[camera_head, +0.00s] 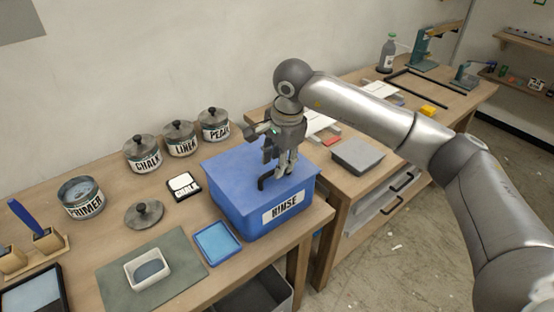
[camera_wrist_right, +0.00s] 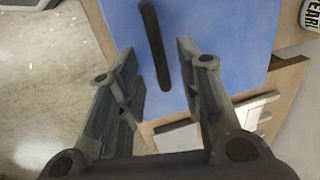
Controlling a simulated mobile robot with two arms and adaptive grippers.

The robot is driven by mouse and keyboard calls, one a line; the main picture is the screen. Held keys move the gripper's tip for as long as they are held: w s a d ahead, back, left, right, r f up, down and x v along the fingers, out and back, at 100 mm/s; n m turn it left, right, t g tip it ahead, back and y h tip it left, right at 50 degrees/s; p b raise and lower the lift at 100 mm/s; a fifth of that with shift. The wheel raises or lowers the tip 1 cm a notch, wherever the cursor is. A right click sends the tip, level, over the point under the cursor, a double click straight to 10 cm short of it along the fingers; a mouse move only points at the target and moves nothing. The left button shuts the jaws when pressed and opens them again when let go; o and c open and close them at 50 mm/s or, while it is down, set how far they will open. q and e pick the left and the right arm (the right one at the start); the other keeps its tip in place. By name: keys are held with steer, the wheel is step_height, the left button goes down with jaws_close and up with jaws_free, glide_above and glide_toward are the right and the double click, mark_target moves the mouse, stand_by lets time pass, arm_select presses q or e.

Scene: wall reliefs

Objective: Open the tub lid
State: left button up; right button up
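The blue tub (camera_head: 240,205) with a RINSE label stands at the right end of the near workbench. Its flat blue lid (camera_head: 232,168) is on and looks closed; it also shows in the wrist view (camera_wrist_right: 220,25). A black bar handle (camera_head: 264,184) is on the lid, seen as a dark bar in the wrist view (camera_wrist_right: 154,45). My right gripper (camera_head: 281,158) points down over the lid at the handle. In the wrist view its open fingers (camera_wrist_right: 158,52) lie on either side of the handle, with gaps on both sides. My left gripper is not in view.
Lidded jars (camera_head: 180,139) stand behind, along the wall. A grey box (camera_head: 358,155) sits on the second bench at right. A loose jar lid (camera_head: 144,214) lies on the bench.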

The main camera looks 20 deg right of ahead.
steer(key=shift+w+a+f, duration=0.1)
steer(key=shift+w+f, duration=0.05)
steer(key=shift+f, duration=0.7)
steer(key=shift+c, duration=0.4)
jaws_close()
